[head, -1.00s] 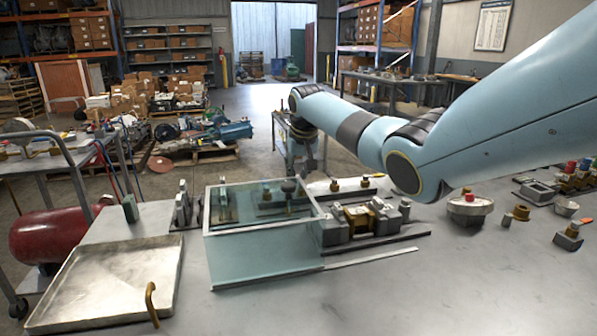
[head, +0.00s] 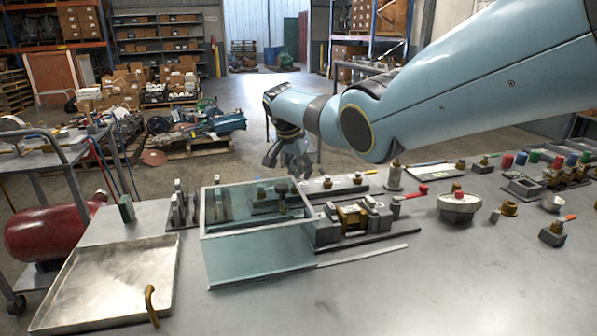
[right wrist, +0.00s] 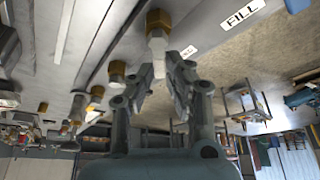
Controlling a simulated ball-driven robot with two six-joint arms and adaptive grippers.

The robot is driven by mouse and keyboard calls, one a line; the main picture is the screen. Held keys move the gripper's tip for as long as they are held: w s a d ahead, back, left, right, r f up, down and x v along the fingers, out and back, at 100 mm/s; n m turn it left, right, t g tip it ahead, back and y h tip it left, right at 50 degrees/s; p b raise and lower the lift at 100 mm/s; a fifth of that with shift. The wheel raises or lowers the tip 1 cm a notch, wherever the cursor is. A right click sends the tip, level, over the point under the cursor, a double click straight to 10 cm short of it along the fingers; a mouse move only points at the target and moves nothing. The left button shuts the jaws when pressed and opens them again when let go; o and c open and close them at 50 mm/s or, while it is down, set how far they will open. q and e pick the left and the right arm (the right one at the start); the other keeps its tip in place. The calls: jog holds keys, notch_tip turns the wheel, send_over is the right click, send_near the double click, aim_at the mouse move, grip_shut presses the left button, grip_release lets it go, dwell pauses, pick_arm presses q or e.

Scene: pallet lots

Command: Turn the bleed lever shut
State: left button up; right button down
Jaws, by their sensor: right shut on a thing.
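My right gripper (head: 287,155) is beyond the clear-walled box, near the far edge of the bench. In the right wrist view the gripper (right wrist: 165,78) is shut on a grey faceted lever piece (right wrist: 158,45) just below a brass nut (right wrist: 158,20). No label on the held piece is readable, so I cannot tell if it is the bleed lever. A white plate reading FILL (right wrist: 238,14) lies beside it. In the head view the held piece is too small to make out. My left gripper is not in view.
The clear-walled box (head: 258,250) stands in front of the gripper. A grey tray (head: 110,285) is at the left. A clamp block (head: 352,218), a red-handled valve (head: 412,190) and a round grey pot (head: 459,207) stand to the right. The front middle of the bench is clear.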

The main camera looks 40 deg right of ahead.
jog(key=m+b, duration=0.1)
jog(key=s+m+g+b, duration=0.1)
jog(key=m, duration=0.1)
jog(key=shift+f+m, duration=0.15)
jog(key=shift+m, duration=0.15)
jog(key=m+b, duration=0.1)
jog(key=m+g+b, duration=0.1)
jog(key=m+b, duration=0.1)
jog(key=shift+s+g, duration=0.3)
jog(key=shift+s, duration=0.1)
jog(key=shift+s+a+m+g+y+b, duration=0.2)
jog(key=shift+m+g+y+b, duration=0.1)
jog(key=shift+m+b, duration=0.45)
jog(key=c, duration=1.3)
grip_release()
jog(key=shift+c, duration=0.2)
jog(key=shift+r, duration=0.2)
jog(key=v, duration=1.2)
jog(key=shift+f, duration=0.15)
